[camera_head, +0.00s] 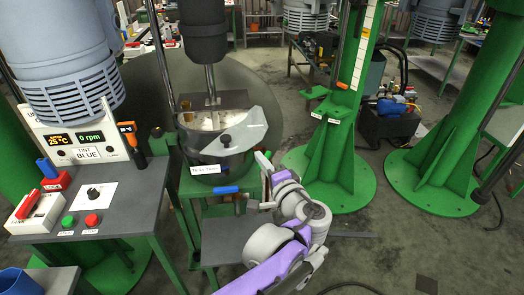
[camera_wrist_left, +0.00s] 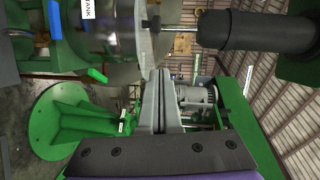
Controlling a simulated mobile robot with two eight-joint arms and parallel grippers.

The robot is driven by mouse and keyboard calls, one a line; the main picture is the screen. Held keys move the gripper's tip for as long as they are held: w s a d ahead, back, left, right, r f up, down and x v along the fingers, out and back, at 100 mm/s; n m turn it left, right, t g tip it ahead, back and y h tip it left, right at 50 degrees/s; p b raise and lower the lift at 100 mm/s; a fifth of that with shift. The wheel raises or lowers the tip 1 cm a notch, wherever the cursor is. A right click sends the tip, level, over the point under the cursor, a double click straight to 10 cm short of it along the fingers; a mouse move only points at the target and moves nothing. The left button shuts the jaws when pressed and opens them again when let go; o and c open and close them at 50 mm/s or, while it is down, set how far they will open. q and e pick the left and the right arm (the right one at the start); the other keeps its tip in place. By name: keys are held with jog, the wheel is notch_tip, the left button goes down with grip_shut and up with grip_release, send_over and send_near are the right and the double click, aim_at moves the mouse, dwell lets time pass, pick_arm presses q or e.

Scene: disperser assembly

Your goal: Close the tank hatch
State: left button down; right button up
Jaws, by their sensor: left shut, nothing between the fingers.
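The tank (camera_head: 205,162) is a shiny metal vessel with a white label, on a green stand below the dark mixer shaft. Its top is partly uncovered, showing a pale inside (camera_head: 210,120). The hatch (camera_head: 250,127) is a light grey plate with a black knob, tilted up at the tank's right side. My left gripper (camera_head: 263,160) is shut and empty, just right of the tank and below the hatch's right edge. In the left wrist view its fingers (camera_wrist_left: 160,78) are together beside the tank (camera_wrist_left: 108,35). Whether they touch the hatch is not clear.
A control panel (camera_head: 90,210) with buttons and a display stands left of the tank. A blue-handled valve (camera_head: 226,190) sits at the tank's lower front.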

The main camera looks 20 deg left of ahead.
pick_arm(q)
send_near(237, 143)
notch_tip(237, 143, up, 3)
jog(key=w, duration=0.2)
jog(key=a, duration=0.4)
jog(key=shift+w+f, duration=0.1)
jog(key=shift+w, duration=0.2)
jog(key=shift+a+f, duration=0.1)
jog(key=shift+a, duration=0.35)
pick_arm(e)
jog(key=shift+w+r, duration=0.15)
jog(key=shift+r, duration=0.1)
